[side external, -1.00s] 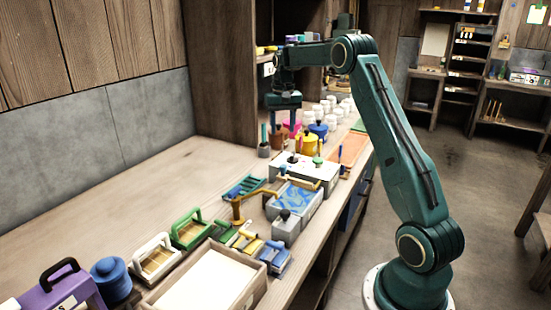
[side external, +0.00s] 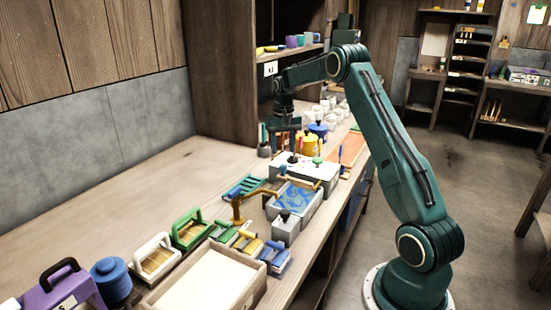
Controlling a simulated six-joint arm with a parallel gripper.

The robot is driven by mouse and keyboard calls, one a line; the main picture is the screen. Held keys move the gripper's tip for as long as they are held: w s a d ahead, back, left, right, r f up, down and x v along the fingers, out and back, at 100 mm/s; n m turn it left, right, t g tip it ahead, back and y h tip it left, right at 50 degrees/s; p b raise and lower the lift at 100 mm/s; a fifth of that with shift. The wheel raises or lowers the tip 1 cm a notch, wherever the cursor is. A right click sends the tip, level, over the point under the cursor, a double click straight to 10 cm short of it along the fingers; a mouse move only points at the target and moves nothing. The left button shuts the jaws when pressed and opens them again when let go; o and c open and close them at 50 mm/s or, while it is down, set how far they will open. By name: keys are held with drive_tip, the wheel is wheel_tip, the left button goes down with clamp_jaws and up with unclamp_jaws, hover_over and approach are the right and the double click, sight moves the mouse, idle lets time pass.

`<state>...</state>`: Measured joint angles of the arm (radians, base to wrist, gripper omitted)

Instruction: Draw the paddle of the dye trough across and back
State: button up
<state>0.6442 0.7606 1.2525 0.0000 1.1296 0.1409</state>
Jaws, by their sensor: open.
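The dye trough (side external: 309,207) is a grey box on the bench, with blue, marbled liquid inside. A tan bar (side external: 300,182), which looks like the paddle, lies along its far edge; its exact shape is too small to tell. My gripper (side external: 284,146) is open, pointing down above the bench beyond the trough. It is apart from the bar and holds nothing that I can see. Its fingertips are small and dark against the things behind.
A white box (side external: 323,174) with a green knob stands just behind the trough. A brass-coloured tap-like fixture (side external: 238,207) and a grey block (side external: 286,230) stand close by. A shallow pale tray (side external: 205,283) is nearer. Coloured pots and white jars crowd the back; bench at left is clear.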

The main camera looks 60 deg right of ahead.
sight(283, 166)
drive_tip(key=shift+f, duration=3.5)
clamp_jaws()
